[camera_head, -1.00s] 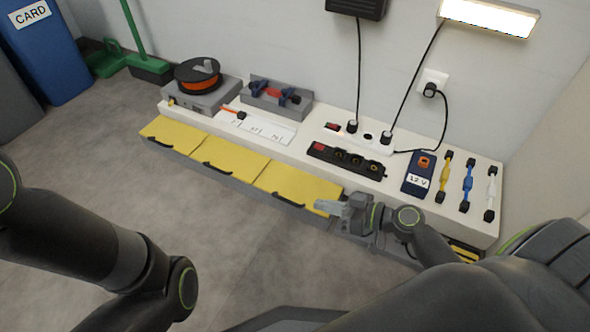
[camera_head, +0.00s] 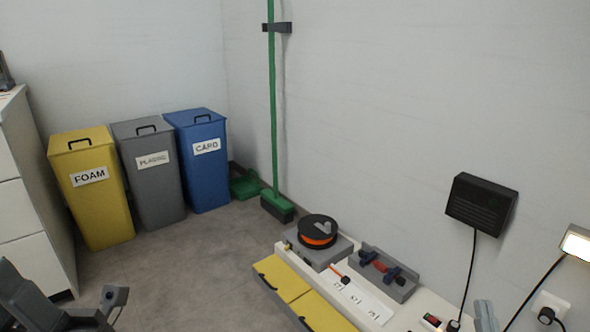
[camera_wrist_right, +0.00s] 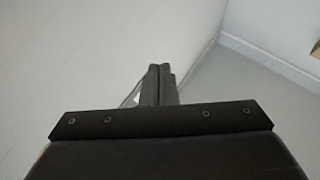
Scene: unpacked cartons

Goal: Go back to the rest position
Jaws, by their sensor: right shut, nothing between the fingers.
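Dark links of my left arm show at the bottom left of the head view. I do not see its fingers there.
A white bench (camera_head: 408,310) holds an orange spool (camera_head: 318,232) and a grey tool holder (camera_head: 385,272). Yellow (camera_head: 95,205), grey (camera_head: 155,190) and blue (camera_head: 205,170) bins line the back wall. A green broom (camera_head: 273,130) stands beside them. The floor between is clear.

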